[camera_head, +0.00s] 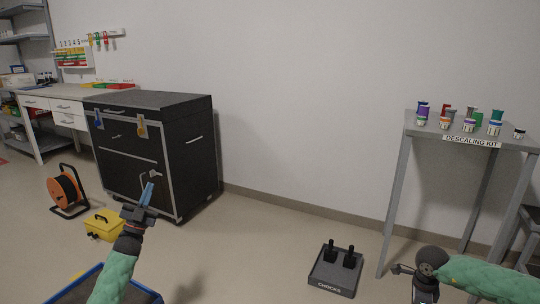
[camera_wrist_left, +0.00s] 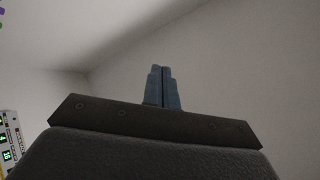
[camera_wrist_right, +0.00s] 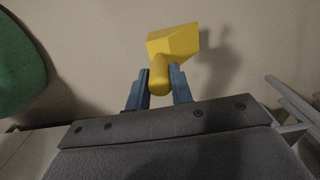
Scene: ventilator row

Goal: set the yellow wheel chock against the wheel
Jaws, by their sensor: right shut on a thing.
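The yellow wheel chock (camera_wrist_right: 172,42) shows in the right wrist view as a wedge-shaped block with a round peg-like handle. My right gripper (camera_wrist_right: 160,78) is shut on that handle, one blue finger on each side, and the block sticks out beyond the fingertips. In the head view the right wrist is at the lower right, and I cannot make out the chock there. My left gripper (camera_head: 147,194) is shut and empty in front of the black cabinet (camera_head: 130,160); its fingers also meet in the left wrist view (camera_wrist_left: 163,86). A small dark wheel (camera_head: 179,220) shows under the cabinet's near corner.
A dark stand marked CHOCKS (camera_head: 332,277) with black posts is on the floor. A grey table (camera_head: 411,128) with several containers is at right. Floor between cabinet and stand is clear.

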